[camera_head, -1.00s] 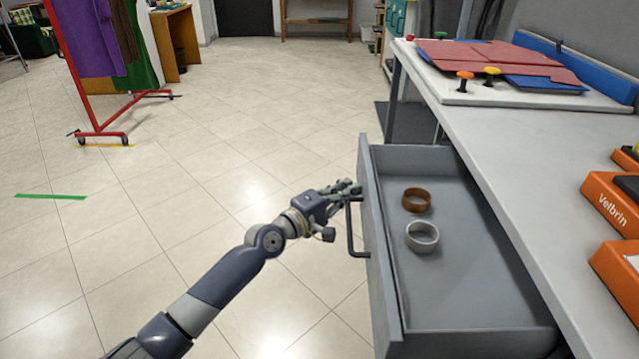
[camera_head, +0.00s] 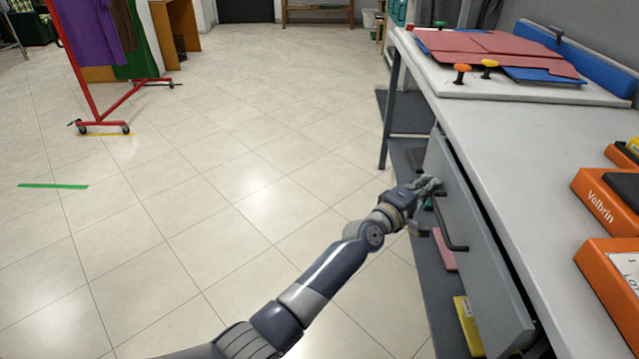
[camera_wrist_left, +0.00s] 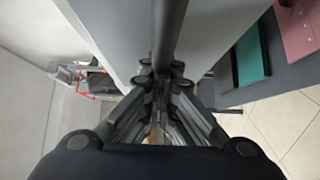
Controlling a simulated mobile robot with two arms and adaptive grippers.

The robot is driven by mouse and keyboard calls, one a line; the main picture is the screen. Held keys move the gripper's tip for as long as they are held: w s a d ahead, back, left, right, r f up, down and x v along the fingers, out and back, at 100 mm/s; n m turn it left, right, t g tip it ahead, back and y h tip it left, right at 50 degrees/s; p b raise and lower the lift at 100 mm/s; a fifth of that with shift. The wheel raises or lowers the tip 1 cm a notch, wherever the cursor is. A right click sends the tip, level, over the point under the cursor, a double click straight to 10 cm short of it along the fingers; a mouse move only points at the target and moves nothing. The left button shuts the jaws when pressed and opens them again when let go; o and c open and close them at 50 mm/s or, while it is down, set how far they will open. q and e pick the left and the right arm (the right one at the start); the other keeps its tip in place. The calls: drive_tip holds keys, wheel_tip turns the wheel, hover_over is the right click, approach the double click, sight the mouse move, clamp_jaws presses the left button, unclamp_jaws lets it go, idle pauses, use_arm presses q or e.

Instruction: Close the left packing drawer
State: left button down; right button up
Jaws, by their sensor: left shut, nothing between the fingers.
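The left packing drawer (camera_head: 478,250) is a grey drawer under the worktop, and its front stands close to the table's edge. Its inside is hidden in the head view. A dark bar handle (camera_head: 446,226) is on its front. My left gripper (camera_head: 430,184) is shut and empty, with its fingertips at the drawer front near the far end of the handle. In the left wrist view the fingers (camera_wrist_left: 160,75) meet at the dark handle bar (camera_wrist_left: 170,30), with the grey drawer front behind. Whether they touch it is hard to tell. My right gripper is not in view.
The white worktop (camera_head: 520,140) holds red and blue folded sheets (camera_head: 500,48) and orange boxes (camera_head: 607,205). Below the drawer, a shelf holds a yellow item (camera_head: 468,325) and a pink item (camera_head: 444,250). The tiled floor to the left is clear up to the red rack (camera_head: 85,70).

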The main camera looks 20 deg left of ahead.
sight(443, 188)
use_arm(q)
drive_tip(key=d, duration=0.1)
drive_tip(key=w+d, duration=0.1)
drive_tip(key=d, duration=0.1)
drive_tip(key=shift+d+b, duration=0.3)
drive_tip(key=shift+w+d, duration=0.15)
drive_tip(key=shift+d, duration=0.25)
drive_tip(key=shift+r, duration=0.1)
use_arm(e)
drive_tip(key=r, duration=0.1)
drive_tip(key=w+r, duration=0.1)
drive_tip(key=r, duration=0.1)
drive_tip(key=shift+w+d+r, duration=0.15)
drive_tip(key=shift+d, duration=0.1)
use_arm(q)
drive_tip(key=shift+d, duration=0.1)
